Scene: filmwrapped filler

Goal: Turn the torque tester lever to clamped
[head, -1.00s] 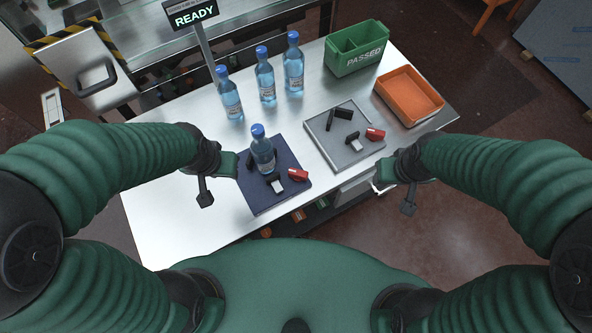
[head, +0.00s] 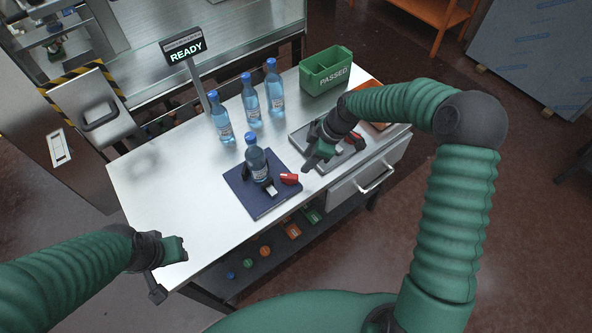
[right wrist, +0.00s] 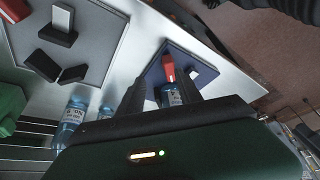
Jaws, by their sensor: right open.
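A fixture on a dark blue board (head: 262,209) has black jaws, a pale block and a red lever (head: 289,179) at its right side. A blue-capped bottle (head: 257,163) stands upright in it. The red lever also shows in the right wrist view (right wrist: 168,68), beyond my fingers; I cannot tell its exact setting. My right gripper (head: 313,163) is open and empty, above the table to the right of the lever and apart from it. My left gripper (head: 172,250) is off the table's front left edge, away from the fixture; its fingers are unclear.
A grey tray (head: 299,138) with similar black, white and red parts lies under my right arm. Several bottles stand behind the blue board. A green PASSED bin (head: 326,78) is at the back, an orange tray (head: 380,122) at the right. A READY sign (head: 185,52) stands at the back left.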

